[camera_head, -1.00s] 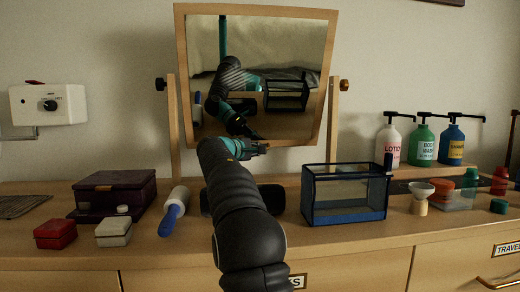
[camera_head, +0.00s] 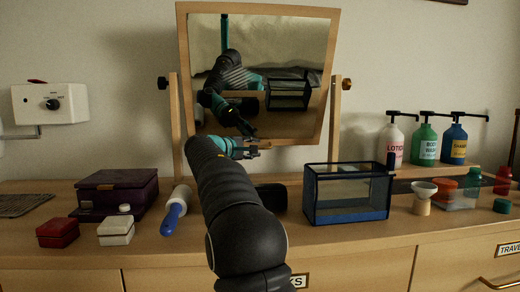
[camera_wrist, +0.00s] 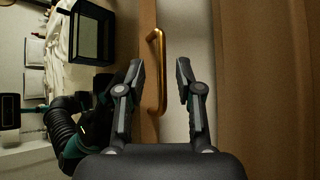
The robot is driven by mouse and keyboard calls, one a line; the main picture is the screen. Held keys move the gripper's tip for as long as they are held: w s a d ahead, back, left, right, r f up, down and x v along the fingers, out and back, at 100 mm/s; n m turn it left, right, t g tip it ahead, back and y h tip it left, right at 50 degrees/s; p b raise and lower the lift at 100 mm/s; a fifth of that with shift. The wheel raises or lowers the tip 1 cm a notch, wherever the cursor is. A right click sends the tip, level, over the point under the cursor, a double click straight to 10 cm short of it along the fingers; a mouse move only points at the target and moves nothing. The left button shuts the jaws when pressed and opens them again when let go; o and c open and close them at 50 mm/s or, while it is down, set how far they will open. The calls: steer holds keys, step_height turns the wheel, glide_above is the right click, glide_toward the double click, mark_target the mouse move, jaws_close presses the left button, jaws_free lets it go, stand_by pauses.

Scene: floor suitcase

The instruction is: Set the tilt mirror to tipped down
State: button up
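The tilt mirror (camera_head: 300,60) hangs in a wooden frame between two posts. Its frame looks wider at the top than at the bottom, so its top edge seems to lean toward me. My gripper (camera_head: 250,149) is at the mirror's lower edge. In the wrist view my gripper (camera_wrist: 160,70) is open, its two fingers apart. A gold handle (camera_wrist: 159,45) on the frame's edge shows between the fingertips, nearer the left one. I cannot tell whether a finger touches it. The mirror glass (camera_wrist: 125,35) reflects my arm. My arm hides part of the lower frame in the head view.
A glass tank (camera_head: 348,195) stands right of my arm. A purple case (camera_head: 115,190), a red box (camera_head: 57,232), a white box (camera_head: 116,231) and a blue-handled roller (camera_head: 175,212) lie to the left. Pump bottles (camera_head: 425,143) stand at the right.

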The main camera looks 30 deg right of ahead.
steer(key=v, duration=0.7)
steer(key=shift+a, duration=0.15)
steer(key=shift+s, duration=0.15)
